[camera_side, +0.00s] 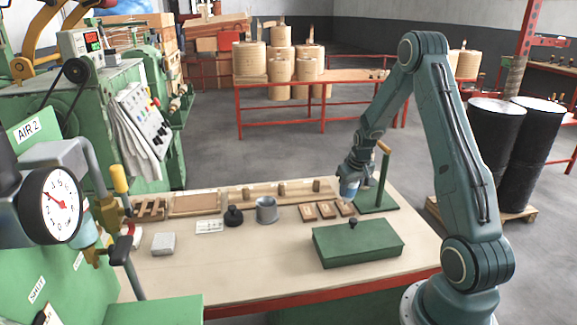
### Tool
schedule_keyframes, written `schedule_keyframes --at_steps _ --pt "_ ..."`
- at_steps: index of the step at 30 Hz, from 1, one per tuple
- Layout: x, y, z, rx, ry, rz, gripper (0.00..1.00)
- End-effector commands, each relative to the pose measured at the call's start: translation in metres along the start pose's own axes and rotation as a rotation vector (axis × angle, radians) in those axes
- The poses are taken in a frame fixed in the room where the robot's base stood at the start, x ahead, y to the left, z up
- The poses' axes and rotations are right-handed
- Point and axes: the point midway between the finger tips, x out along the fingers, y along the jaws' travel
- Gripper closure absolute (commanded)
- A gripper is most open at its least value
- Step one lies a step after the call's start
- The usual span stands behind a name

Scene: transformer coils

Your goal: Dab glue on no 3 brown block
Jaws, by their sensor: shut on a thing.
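Several small brown blocks lie flat in a row on the table: a left one (308,213), a middle one (327,210) and a right one (346,209). No number is legible on them, so I cannot tell which is no 3. My gripper (350,182) is above the right end of the row, pointing down. It appears shut on a small light blue item (349,190), which is too small to identify and seems clear of the blocks. A grey metal pot (266,211) and a small black bottle (233,216) stand left of the blocks. No glue is visible.
A green stand (378,207) with an upright post is just right of my gripper. A green lidded box (357,243) with a black knob lies in front of the blocks. A grey block (163,244) and a white card (209,226) lie left. The front left tabletop is clear.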

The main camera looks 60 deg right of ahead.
Motion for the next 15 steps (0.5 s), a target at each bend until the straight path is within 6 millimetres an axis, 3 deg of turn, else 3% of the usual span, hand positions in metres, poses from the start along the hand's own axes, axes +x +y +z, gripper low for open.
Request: schedule_keyframes --at_steps 15 --pt "0.0043 -0.0003 0.0012 0.0 0.0 0.0 0.83"
